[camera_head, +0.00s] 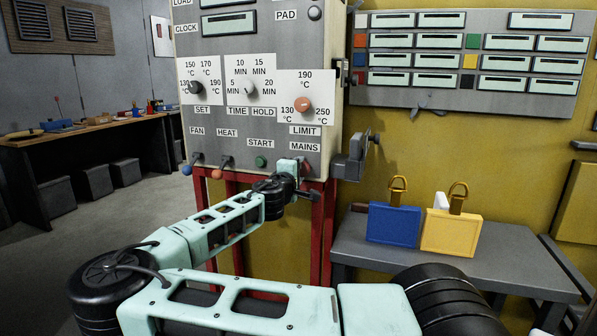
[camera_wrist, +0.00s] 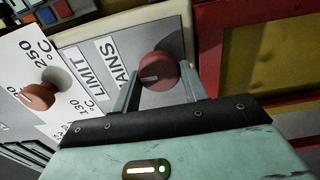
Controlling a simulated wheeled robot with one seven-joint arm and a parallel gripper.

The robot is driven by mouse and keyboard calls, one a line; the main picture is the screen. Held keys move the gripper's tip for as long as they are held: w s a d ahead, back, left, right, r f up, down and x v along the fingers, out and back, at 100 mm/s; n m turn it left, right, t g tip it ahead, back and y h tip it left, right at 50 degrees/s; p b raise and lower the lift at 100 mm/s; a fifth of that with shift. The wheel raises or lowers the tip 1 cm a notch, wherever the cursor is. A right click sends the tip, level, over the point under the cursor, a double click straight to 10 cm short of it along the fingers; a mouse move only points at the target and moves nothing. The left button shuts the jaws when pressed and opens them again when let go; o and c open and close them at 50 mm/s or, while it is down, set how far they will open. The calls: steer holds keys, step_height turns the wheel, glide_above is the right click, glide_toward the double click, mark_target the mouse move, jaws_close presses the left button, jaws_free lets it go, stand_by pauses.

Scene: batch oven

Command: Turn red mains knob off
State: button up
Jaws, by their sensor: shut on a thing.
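The red mains knob (camera_wrist: 160,68) sits on the oven's panel beside the MAINS label (camera_wrist: 118,65) in the wrist view. A pale mark on its face points to the left in that view. My gripper (camera_wrist: 158,80) is shut on the knob, with one finger at each side of it. In the head view my gripper (camera_head: 300,172) is at the lower right of the control panel (camera_head: 225,130), under the MAINS label. There it hides most of the knob.
The orange limit knob (camera_head: 303,105) is just above. The fan (camera_head: 187,169) and heat (camera_head: 217,173) levers and green start button (camera_head: 260,161) are to the left. A latch (camera_head: 358,160) juts out right. Blue (camera_head: 393,224) and yellow (camera_head: 450,232) padlock-like blocks stand on a grey bench (camera_head: 490,270).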

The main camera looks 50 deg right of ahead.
stand_by(0.4)
steer(key=o, duration=0.9)
steer(key=shift+a, duration=0.15)
steer(key=b+v, duration=0.3)
steer(key=v, duration=1.4)
steer(key=shift+s+a+f, duration=0.1)
